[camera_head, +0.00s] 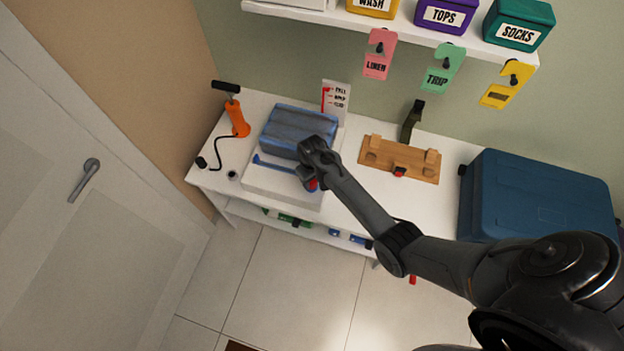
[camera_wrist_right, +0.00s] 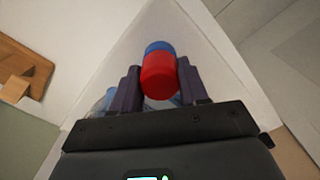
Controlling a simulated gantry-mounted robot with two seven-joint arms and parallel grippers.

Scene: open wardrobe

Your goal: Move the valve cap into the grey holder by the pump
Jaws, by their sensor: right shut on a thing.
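The valve cap (camera_wrist_right: 159,76) is a red round piece between the fingers of my right gripper (camera_head: 311,182). A blue round part shows right against the cap in the wrist view, and I cannot tell whether they are joined. The right gripper is shut on the cap at the front right of the white bag area, below the blue bundle (camera_head: 290,146). The orange pump (camera_head: 238,122) stands at the left end of the table. A small dark ring (camera_head: 232,175), seemingly the holder, lies in front of the pump. My left gripper is not in view.
A black hose runs from the pump to a black nozzle (camera_head: 201,162). A wooden board (camera_head: 385,160) with a red part lies right of the bundle. A blue suitcase (camera_head: 535,195) stands further right. An instruction card (camera_head: 336,98) stands behind. A shelf with bins hangs above.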

